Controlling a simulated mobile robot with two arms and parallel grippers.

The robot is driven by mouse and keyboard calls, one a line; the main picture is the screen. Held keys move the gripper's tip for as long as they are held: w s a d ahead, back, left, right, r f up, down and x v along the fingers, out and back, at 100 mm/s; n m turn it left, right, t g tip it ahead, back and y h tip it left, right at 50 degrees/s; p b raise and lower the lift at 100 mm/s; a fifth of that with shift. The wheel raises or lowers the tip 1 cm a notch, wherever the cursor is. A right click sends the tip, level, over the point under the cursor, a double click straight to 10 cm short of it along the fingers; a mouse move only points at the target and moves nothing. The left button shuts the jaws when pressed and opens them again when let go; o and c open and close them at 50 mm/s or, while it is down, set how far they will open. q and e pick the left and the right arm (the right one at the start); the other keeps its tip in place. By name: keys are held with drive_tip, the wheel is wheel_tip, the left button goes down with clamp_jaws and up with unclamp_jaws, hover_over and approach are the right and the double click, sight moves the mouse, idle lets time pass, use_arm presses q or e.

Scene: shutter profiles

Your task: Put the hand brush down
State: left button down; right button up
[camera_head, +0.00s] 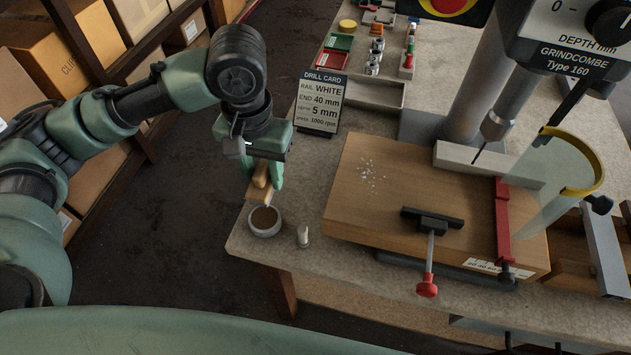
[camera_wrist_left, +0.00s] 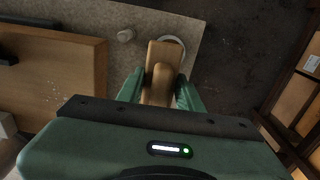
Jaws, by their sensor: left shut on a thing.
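The hand brush (camera_head: 259,193) has a light wooden body and hangs below my left gripper (camera_head: 264,175) near the bench's left edge. In the left wrist view the brush (camera_wrist_left: 164,55) sits between the two green fingers of my left gripper (camera_wrist_left: 158,88), which are shut on it. Its bristles cannot be made out. In the head view its lower end is close to a round grey pot (camera_head: 264,223) with a brown inside; I cannot tell whether they touch. My right gripper is not in view.
A small pale cylinder (camera_head: 302,237) stands right of the pot. The drill press's wooden board (camera_head: 385,205) carries pale chips, a black clamp (camera_head: 432,222) and a red stop (camera_head: 502,220). A drill card (camera_head: 319,103) stands behind. Bare bench top (camera_head: 310,185) lies left of the board.

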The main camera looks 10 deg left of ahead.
use_arm(q)
drive_tip(key=w+d+r+p, duration=0.1)
drive_tip(key=w+d+r, duration=0.1)
drive_tip(key=w, duration=0.3)
drive_tip(key=w+d+r, duration=0.2)
drive_tip(key=w+r, duration=0.1)
drive_tip(key=w, duration=0.2)
drive_tip(key=f, duration=0.6)
drive_tip(key=f+p, duration=0.1)
drive_tip(key=f, duration=0.6)
drive_tip(key=f+p, duration=0.1)
drive_tip(key=f, duration=0.5)
drive_tip(key=shift+w+a+f, duration=0.1)
drive_tip(key=shift+a+f, duration=0.2)
drive_tip(key=c, duration=0.9)
unclamp_jaws()
drive_tip(key=shift+f, duration=0.15)
drive_tip(key=shift+c, duration=0.2)
wheel_tip(320, 180, up, 12)
drive_tip(key=b, duration=0.2)
drive_tip(key=shift+r, duration=0.2)
